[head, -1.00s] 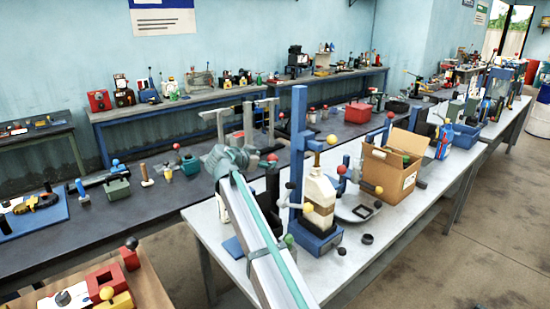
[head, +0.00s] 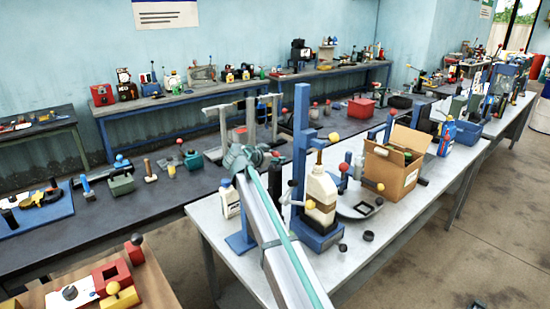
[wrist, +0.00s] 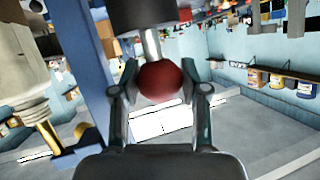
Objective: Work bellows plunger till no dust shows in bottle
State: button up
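My gripper (head: 274,157) is at the end of my arm, left of the blue stand (head: 301,130). In the wrist view, its fingers (wrist: 160,82) close on both sides of a red ball knob (wrist: 160,80). The knob sits on a short metal rod (wrist: 151,45) running into a dark cylinder (wrist: 142,16), likely the bellows plunger. The white bottle (head: 321,187) stands upright in the blue stand, and shows upside down in the wrist view (wrist: 20,62). I cannot see dust in it at this size.
A cardboard box (head: 392,172) and a grey round dish (head: 355,202) stand right of the bottle. A small white bottle (head: 229,200) stands left of my arm. Small black caps (head: 368,236) lie near the table's front edge.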

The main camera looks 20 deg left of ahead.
grip_shut()
jog(key=shift+r+b, duration=0.25)
jog(key=shift+b, duration=0.25)
jog(key=shift+w+r+b, duration=0.1)
jog(key=shift+r+b, duration=1.35)
jog(key=shift+r, duration=1.05)
jog(key=o, duration=0.6)
grip_release()
jog(key=shift+r, duration=0.1)
jog(key=shift+o, duration=0.5)
jog(key=v, duration=1.2)
